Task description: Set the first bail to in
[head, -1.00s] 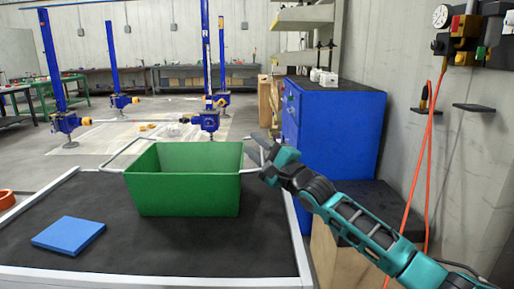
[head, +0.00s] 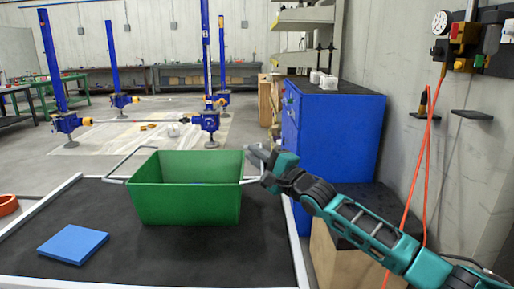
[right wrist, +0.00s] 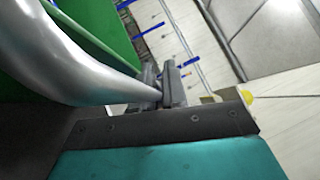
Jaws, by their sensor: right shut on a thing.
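A green bin (head: 188,204) stands on the dark top of the table, with a grey wire bail at each end. The left bail (head: 112,180) sticks outward past the bin's left side. My right gripper (head: 253,155) is at the bin's right end, shut on the right bail (head: 249,181). In the right wrist view the fingers (right wrist: 163,85) close around the thick grey tube of the bail (right wrist: 85,65), with the green bin wall (right wrist: 95,22) beside it. The frames do not show which bail is the first. My left gripper is not in view.
A blue square pad (head: 73,245) lies on the table (head: 170,258) left of the bin. A blue cabinet (head: 338,130) stands behind my right arm. Blue screw jacks (head: 207,121) stand on the floor beyond.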

